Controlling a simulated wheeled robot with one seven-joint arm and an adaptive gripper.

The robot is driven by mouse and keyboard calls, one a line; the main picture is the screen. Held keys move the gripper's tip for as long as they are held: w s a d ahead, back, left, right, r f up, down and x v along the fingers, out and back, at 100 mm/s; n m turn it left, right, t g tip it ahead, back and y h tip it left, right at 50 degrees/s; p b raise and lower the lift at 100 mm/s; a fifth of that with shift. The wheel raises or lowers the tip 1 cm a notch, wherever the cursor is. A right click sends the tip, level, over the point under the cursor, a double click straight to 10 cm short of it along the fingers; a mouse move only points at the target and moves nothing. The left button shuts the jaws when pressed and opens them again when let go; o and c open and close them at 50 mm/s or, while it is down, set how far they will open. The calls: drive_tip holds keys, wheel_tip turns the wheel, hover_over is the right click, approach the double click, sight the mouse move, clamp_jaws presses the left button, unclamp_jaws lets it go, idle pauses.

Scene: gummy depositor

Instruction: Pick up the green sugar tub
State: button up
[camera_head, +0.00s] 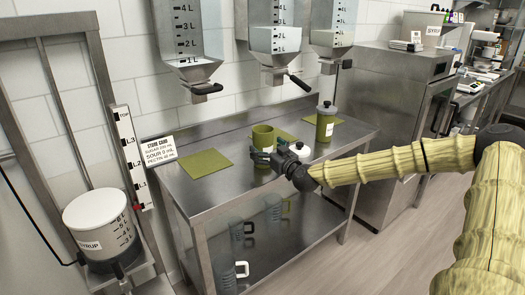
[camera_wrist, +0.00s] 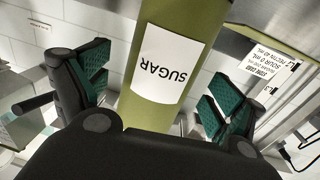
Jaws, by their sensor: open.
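The green sugar tub (camera_head: 263,137) stands upright on the steel table, with an open-looking top. In the wrist view the tub (camera_wrist: 178,22) fills the middle, with its white SUGAR label facing the camera and reading upside down. My gripper (camera_head: 269,156) is at the near side of the tub and hides its lower part in the head view. In the wrist view my gripper (camera_wrist: 158,92) is open, with one green-padded finger on each side of the tub. A gap shows on the left; I cannot tell whether the right finger touches.
A second green container (camera_head: 325,130) with a label and a white rounded object (camera_head: 298,150) stand to the right. Green mats (camera_head: 205,163) lie on the steel table (camera_head: 215,190). Hoppers (camera_head: 275,40) hang above. A store card (camera_head: 160,150) stands at the left.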

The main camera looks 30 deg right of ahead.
drive_tip(key=shift+w, duration=1.35)
drive_tip(key=c, duration=1.4)
drive_tip(key=shift+d, duration=0.1)
drive_tip(key=shift+r, duration=0.2)
